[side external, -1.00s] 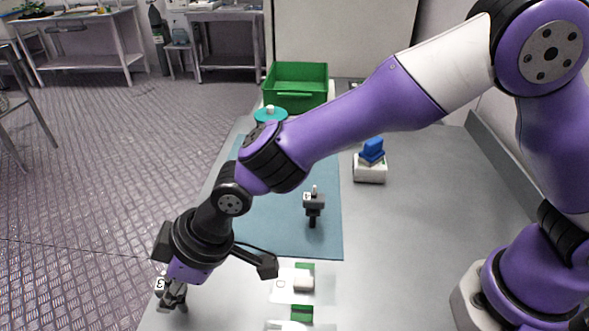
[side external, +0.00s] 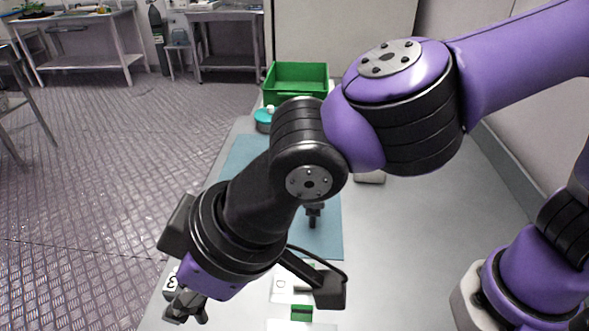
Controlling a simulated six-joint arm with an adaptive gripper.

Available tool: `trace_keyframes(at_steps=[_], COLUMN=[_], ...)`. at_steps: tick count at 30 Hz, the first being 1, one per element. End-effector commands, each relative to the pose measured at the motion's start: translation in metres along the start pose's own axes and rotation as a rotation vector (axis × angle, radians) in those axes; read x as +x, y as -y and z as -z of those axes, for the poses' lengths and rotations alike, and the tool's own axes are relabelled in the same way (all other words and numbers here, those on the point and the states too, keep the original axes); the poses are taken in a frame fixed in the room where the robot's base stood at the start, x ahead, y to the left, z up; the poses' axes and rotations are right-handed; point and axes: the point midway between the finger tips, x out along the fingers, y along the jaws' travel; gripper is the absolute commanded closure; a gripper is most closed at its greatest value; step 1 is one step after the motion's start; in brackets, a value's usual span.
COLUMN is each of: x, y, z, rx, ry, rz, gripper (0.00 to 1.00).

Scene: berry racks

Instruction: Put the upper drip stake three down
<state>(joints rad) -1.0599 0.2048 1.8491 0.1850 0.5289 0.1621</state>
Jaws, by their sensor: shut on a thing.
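My gripper (side external: 187,308) is low at the lower left, near the table's left edge. It is shut on drip stake three, whose white tag (side external: 171,284) with a black 3 shows beside the fingers. The fingers and wrist hide most of this stake, and I cannot tell whether it touches anything below. Another dark stake (side external: 313,217) stands upright on the blue mat; my arm hides its upper part.
A green crate (side external: 296,95) stands at the far end of the table, with a teal round thing (side external: 263,122) before it. White plates with green blocks (side external: 301,313) lie right of my gripper.

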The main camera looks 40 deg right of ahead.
Motion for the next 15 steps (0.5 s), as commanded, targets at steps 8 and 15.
trace_keyframes(at_steps=[8,15], x=[-0.014,-0.066], y=[-0.138,-0.235], z=[-0.04,-0.115], rx=[0.623,1.31], ry=[-0.004,-0.008], rz=[-0.404,-0.848], gripper=[0.89,0.89])
